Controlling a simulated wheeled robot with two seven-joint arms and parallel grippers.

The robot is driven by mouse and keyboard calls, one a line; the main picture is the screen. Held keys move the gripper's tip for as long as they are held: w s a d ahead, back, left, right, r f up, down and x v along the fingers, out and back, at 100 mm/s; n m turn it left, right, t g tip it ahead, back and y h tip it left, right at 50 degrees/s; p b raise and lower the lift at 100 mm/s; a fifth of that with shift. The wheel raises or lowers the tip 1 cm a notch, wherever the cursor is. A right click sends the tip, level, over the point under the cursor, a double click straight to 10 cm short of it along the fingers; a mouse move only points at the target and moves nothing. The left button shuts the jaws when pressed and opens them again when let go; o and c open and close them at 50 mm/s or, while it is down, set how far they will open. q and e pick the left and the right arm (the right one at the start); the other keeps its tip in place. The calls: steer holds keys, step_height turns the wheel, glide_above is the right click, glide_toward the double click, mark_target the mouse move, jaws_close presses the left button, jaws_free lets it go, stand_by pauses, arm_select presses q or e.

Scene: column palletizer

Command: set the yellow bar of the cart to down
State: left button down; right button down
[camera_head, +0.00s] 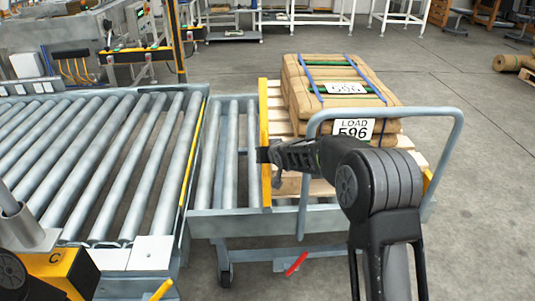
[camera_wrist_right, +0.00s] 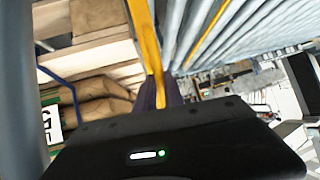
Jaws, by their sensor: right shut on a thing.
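The cart (camera_head: 315,216) is a grey roller frame with a tall tube handle, carrying a pallet of strapped brown sacks. Its yellow bar (camera_head: 264,105) runs from front to back between the bare rollers and the load, standing above the rollers. My right gripper (camera_head: 266,155) reaches over from the right and is shut on the bar near its middle. In the right wrist view the yellow bar (camera_wrist_right: 144,40) runs down between the dark fingers (camera_wrist_right: 158,95), which hide part of it. My left gripper is not in view.
The sacks (camera_head: 335,85) with a "LOAD 596" label stand close right of the bar. The cart handle (camera_head: 455,140) arches around my right arm. A roller conveyor (camera_head: 130,140) adjoins on the left. A red pedal (camera_head: 296,264) sits low on the cart.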

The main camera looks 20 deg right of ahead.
steer(key=c, duration=1.5)
jaws_free()
steer(key=shift+o, duration=0.2)
steer(key=v, duration=0.7)
steer(key=shift+s+r, duration=0.2)
steer(key=shift+s, duration=0.15)
